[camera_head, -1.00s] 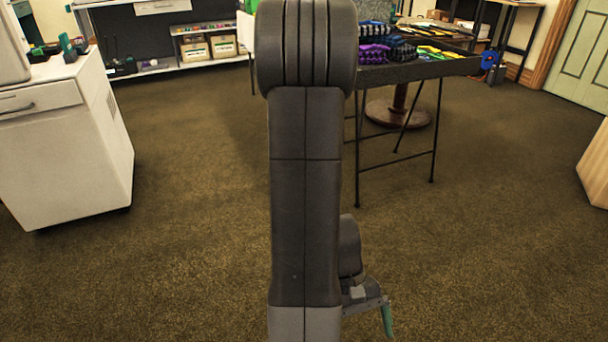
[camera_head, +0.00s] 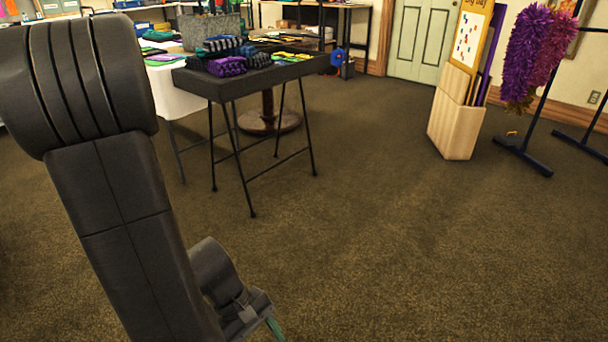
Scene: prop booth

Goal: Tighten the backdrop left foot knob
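My gripper (camera_head: 273,327) shows only in part at the bottom edge, low over the carpet. One green fingertip is seen and the rest is hidden or cut off, so I cannot tell whether it is open or shut. No backdrop or foot knob can be clearly made out. At the right, a dark stand (camera_head: 525,155) with floor feet and a slanted post holds purple and pink feathery boas (camera_head: 527,50). A small orange thing (camera_head: 512,133) is by its foot; I cannot tell what it is. My gripper is far from the stand.
A dark table (camera_head: 235,85) on thin legs holds folded cloths (camera_head: 227,66). A white-covered table (camera_head: 175,95) stands behind it. A wooden bin (camera_head: 455,130) with boards stands before the pale green door (camera_head: 420,40). The carpet (camera_head: 400,240) is clear across the middle and right.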

